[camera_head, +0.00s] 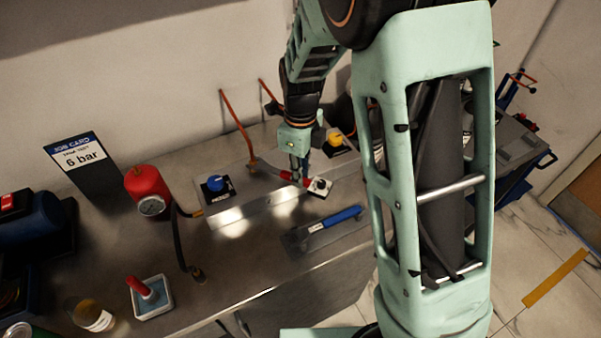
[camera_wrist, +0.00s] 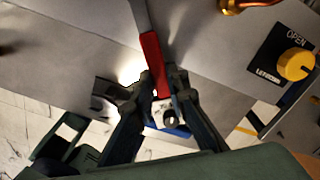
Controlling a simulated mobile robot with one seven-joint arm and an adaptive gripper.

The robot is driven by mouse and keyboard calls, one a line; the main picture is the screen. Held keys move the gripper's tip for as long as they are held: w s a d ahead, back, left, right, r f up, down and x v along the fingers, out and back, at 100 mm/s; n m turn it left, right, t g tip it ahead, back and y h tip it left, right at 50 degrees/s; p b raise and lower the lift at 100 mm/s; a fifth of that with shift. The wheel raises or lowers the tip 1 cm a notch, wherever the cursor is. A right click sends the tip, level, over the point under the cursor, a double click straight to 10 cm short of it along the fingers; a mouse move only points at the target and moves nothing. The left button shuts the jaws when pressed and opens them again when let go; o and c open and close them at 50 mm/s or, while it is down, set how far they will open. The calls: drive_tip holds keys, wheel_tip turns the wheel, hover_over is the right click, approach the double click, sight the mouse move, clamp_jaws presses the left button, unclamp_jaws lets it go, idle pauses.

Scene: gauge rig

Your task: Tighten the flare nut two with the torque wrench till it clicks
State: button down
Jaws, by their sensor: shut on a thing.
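My gripper (camera_head: 299,174) is shut on the red handle of a wrench (camera_wrist: 151,55), low over the metal plate. In the wrist view both fingers close around the handle, and its grey shaft runs out of the top edge. In the head view the wrench (camera_head: 288,176) reaches left towards a brass flare nut (camera_head: 252,164) at the foot of an orange pipe. I cannot tell whether its head is seated there. A brass fitting (camera_wrist: 230,6) shows at the top of the wrist view. No number is readable on the nuts. A blue-handled tool (camera_head: 335,218) lies on a dark mat.
A blue knob (camera_head: 216,184) and a yellow knob (camera_head: 335,138) flank the work area; the yellow one (camera_wrist: 296,65) is at right in the wrist view. A red cylinder with a gauge (camera_head: 151,205) and a "6 bar" card (camera_head: 82,160) stand left.

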sight(318, 189)
drive_tip(key=shift+s+a+m+p, duration=0.35)
drive_tip(key=shift+s+m+p, duration=0.15)
drive_tip(key=shift+s+m, duration=0.15)
drive_tip(key=shift+s+a+m+p, duration=0.3)
drive_tip(key=shift+s+m+p, duration=0.2)
drive_tip(key=shift+s, duration=0.2)
idle(0.8)
drive_tip(key=shift+w+d, duration=0.15)
drive_tip(key=shift+w+n, duration=0.3)
drive_tip(key=shift+n, duration=0.05)
drive_tip(key=shift+w+d+n, duration=0.4)
drive_tip(key=shift+w+n, duration=0.1)
drive_tip(key=shift+w, duration=0.05)
idle(0.3)
drive_tip(key=shift+d, duration=0.15)
drive_tip(key=shift+s+d, duration=0.65)
drive_tip(key=shift+d, duration=0.35)
drive_tip(key=shift+s+d, duration=0.6)
drive_tip(key=shift+d, duration=0.4)
drive_tip(key=shift+r+p, duration=1.95)
drive_tip(key=shift+r, duration=0.4)
